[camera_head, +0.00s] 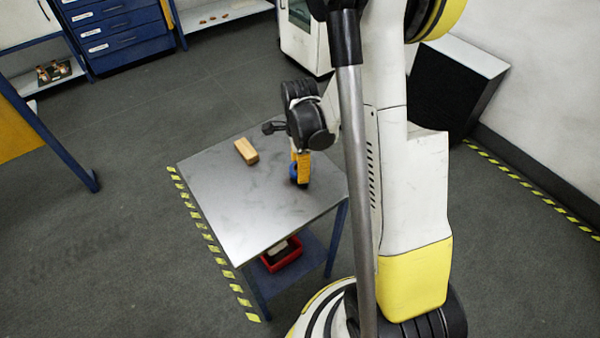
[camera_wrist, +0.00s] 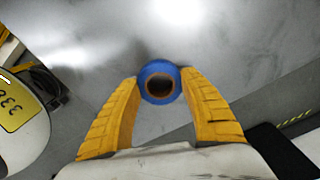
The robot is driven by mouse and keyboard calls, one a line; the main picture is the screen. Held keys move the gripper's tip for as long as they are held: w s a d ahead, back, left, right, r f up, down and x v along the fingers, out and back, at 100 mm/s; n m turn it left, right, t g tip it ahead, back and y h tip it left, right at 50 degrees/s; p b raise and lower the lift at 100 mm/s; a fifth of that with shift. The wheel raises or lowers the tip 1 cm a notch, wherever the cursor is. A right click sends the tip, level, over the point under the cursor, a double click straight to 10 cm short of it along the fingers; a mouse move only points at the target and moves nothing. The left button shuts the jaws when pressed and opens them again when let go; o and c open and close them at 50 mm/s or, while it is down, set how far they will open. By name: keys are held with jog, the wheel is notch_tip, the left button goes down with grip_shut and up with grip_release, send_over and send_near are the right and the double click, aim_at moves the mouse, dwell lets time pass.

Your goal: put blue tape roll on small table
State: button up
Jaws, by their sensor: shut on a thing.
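The blue tape roll (camera_wrist: 160,66) is between the two yellow fingertips of my gripper (camera_wrist: 160,88) in the wrist view, with its dark core hole facing the camera. In the head view my gripper (camera_head: 300,170) points down at the right part of the small table (camera_head: 225,195), shut on the blue tape roll (camera_head: 293,172). The roll is at or just above the metal tabletop; I cannot tell whether it touches. The fingers hide part of the roll in the head view.
A wooden block (camera_head: 246,151) lies on the table near its back edge. A red bin (camera_head: 281,255) sits on the table's lower shelf. The front left of the tabletop is clear. Yellow-black floor tape (camera_head: 211,240) runs along the table's left side. A blue drawer cabinet (camera_head: 118,35) stands at the back.

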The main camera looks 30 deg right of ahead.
jog(key=shift+f, duration=0.4)
jog(key=shift+f, duration=0.1)
jog(key=shift+f, duration=0.15)
jog(key=o, duration=1.1)
jog(key=shift+r, duration=0.2)
